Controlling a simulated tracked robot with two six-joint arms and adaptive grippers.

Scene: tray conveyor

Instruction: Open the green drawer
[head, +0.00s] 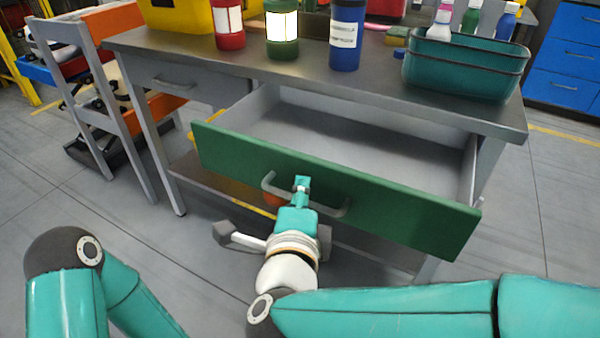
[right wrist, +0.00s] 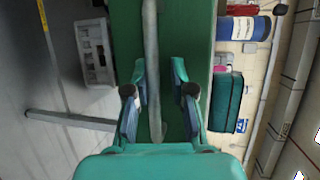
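The green drawer (head: 400,216) is pulled well out from under the grey workbench, and its visible interior is empty. Its grey bar handle (head: 333,211) is on the green front. My right gripper (head: 302,184) is at the handle. In the right wrist view the handle bar (right wrist: 151,60) runs between the two open fingers (right wrist: 159,75), closer to the left finger, with a gap on the right. The green front (right wrist: 175,30) fills the space behind it. My left gripper is out of view; only part of my left arm shows at lower left.
The workbench top (head: 300,75) carries a red bottle (head: 229,35), a green-and-white one (head: 282,40), a blue one (head: 347,40) and a teal bin (head: 465,70).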

